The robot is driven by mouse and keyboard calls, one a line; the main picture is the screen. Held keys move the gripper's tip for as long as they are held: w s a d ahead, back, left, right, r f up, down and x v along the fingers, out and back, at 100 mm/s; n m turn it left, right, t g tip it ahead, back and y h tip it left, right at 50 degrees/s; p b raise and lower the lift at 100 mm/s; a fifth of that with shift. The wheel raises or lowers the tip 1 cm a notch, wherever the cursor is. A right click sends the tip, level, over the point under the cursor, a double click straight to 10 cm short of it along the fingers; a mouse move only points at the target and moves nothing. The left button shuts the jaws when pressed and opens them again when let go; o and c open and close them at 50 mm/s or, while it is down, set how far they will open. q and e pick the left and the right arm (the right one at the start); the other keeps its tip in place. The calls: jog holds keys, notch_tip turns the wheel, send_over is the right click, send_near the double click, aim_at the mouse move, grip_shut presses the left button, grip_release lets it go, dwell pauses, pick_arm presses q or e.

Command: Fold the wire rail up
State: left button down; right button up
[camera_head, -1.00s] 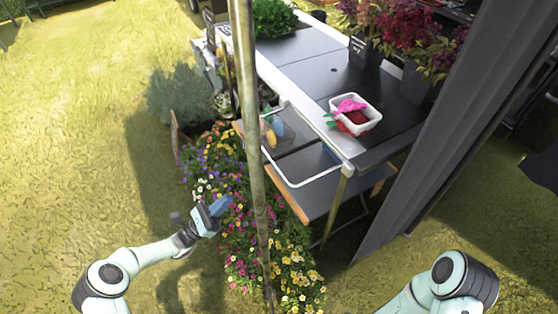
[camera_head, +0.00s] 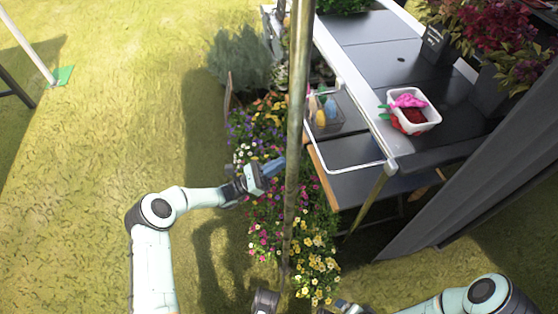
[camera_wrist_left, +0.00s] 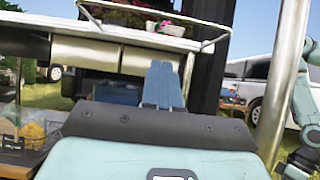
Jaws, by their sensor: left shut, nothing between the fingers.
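The wire rail (camera_head: 345,169) is a thin white U-shaped frame along the front long edge of the dark table (camera_head: 370,62). It sticks out from the edge, over a lower shelf. In the left wrist view the rail (camera_wrist_left: 150,42) spans the top, in front of the table edge. My left gripper (camera_head: 274,167) is left of the rail, apart from it, beside the pole and above the flowers. Its blue fingers (camera_wrist_left: 164,85) are together and empty, below the rail in the wrist view. My right arm (camera_head: 440,304) enters at the bottom right; its fingers cannot be made out.
A metal pole (camera_head: 293,130) stands between my left gripper and the rail. A white tub (camera_head: 413,112) with pink and red items sits on the table near the rail. Flowers (camera_head: 312,262) grow below. Dark grey fabric (camera_head: 470,195) hangs at right.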

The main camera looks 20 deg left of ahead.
pick_arm(q)
jog(key=w+d+r, duration=0.3)
jog(key=d+r, duration=0.2)
jog(key=r, duration=0.3)
jog(key=shift+w+d+b, duration=0.3)
jog(key=shift+w+d, duration=0.1)
pick_arm(e)
jog(key=shift+w+d+f, duration=0.3)
jog(key=shift+w, duration=0.3)
